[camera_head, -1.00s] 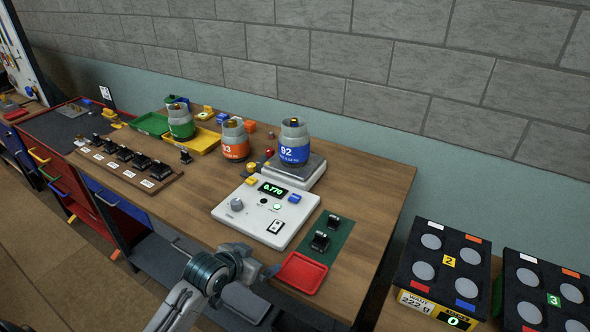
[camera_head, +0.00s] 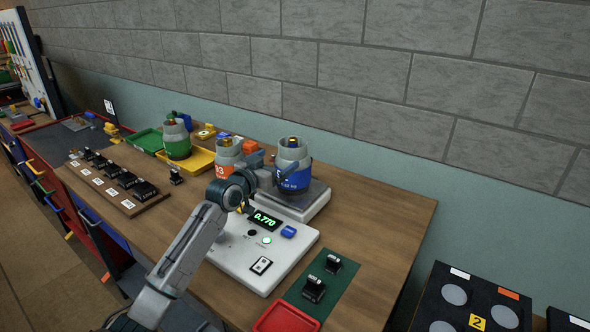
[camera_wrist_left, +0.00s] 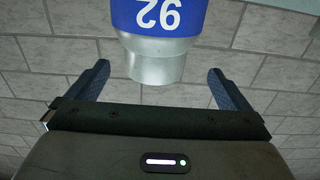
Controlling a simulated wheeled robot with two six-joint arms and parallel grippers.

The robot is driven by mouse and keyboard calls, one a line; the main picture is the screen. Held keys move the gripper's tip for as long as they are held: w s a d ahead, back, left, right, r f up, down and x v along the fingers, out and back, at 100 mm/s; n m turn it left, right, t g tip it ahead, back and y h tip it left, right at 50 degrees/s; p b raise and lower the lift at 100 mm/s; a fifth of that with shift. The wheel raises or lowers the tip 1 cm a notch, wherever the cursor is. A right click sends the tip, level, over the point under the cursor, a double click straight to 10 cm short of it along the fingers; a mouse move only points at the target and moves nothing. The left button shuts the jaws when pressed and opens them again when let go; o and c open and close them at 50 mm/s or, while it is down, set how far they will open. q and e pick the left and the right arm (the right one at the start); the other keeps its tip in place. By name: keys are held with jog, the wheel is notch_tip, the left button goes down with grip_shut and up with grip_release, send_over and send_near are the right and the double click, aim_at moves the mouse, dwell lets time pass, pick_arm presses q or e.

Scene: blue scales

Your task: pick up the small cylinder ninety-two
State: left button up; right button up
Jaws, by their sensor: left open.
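The small cylinder ninety-two (camera_head: 293,153) is grey with a blue band and a brass top. It stands upright on the grey weighing plate (camera_head: 309,202) behind the white console in the head view. My left gripper (camera_head: 274,168) is open, at the cylinder's left front side, and covers part of its blue band. In the left wrist view the cylinder (camera_wrist_left: 160,66) appears upside down with "92" on its band. Its grey end lies between the two spread fingers of the left gripper (camera_wrist_left: 160,82), with a gap visible on each side. My right gripper is out of view.
An orange-banded cylinder (camera_head: 228,155) stands close to the left, partly behind my gripper. A green cylinder (camera_head: 176,139) stands farther left near a yellow tray (camera_head: 200,162). The white console (camera_head: 283,262) reads 0.770. The wooden table (camera_head: 375,218) is clear on the right.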

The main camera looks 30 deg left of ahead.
aim_at(293, 150)
pick_arm(q)
jog(key=shift+w+d, duration=0.25)
jog(key=shift+w, duration=0.95)
jog(key=w+p, duration=0.1)
jog(key=w, duration=0.1)
jog(key=w+d+p, duration=0.1)
jog(key=w, duration=0.1)
jog(key=shift+w+r, duration=0.1)
jog(key=shift+w, duration=0.25)
jog(key=shift+w+d, duration=0.15)
jog(key=shift+w, duration=0.4)
jog(key=shift+s, duration=0.1)
jog(key=shift+c, duration=1.1)
jog(key=c, duration=1.8)
jog(key=shift+c, duration=0.3)
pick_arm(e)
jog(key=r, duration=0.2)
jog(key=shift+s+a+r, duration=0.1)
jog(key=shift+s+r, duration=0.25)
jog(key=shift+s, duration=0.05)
